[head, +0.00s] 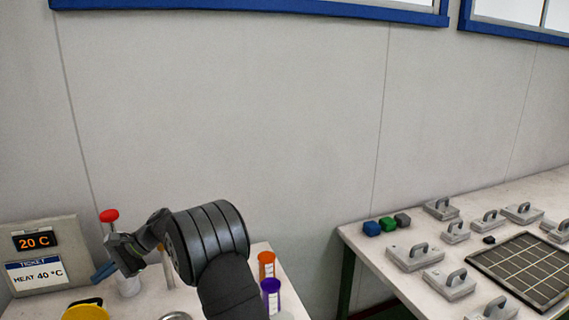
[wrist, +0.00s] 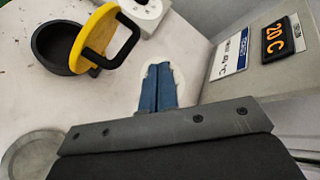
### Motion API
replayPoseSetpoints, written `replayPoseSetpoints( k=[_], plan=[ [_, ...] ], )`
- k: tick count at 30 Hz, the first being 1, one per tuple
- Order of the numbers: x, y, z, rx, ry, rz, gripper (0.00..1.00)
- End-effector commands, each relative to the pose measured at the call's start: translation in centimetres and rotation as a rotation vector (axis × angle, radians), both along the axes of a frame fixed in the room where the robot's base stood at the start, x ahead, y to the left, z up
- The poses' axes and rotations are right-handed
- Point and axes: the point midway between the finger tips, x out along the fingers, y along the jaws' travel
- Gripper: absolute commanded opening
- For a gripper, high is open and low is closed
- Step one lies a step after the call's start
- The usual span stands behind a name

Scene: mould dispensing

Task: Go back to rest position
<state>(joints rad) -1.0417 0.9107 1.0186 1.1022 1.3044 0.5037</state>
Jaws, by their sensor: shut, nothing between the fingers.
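My gripper (head: 103,272) is over the left part of the white bench in the head view, close to the panel. In the wrist view my gripper (wrist: 158,88) shows two blue fingers pressed together with nothing between them. A pale round patch lies on the bench beneath the fingertips.
The panel (head: 40,259) reads 20 C and HEAT 40 °C. A dark pot with a yellow lid (wrist: 104,27) stands near my gripper. A red-topped bottle (head: 110,222) and orange (head: 267,264) and purple-topped (head: 271,290) containers share the bench. Several grey moulds fill the right table (head: 375,262).

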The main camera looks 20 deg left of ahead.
Motion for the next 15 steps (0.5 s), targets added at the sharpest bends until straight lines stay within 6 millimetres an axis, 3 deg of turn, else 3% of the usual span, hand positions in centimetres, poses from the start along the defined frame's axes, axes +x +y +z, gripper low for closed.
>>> replayPoseSetpoints(
  k=[15],
  plan=[
    [-0.7,0.4,0.08,-0.089,-0.009,0.013,0.0]
  ],
)
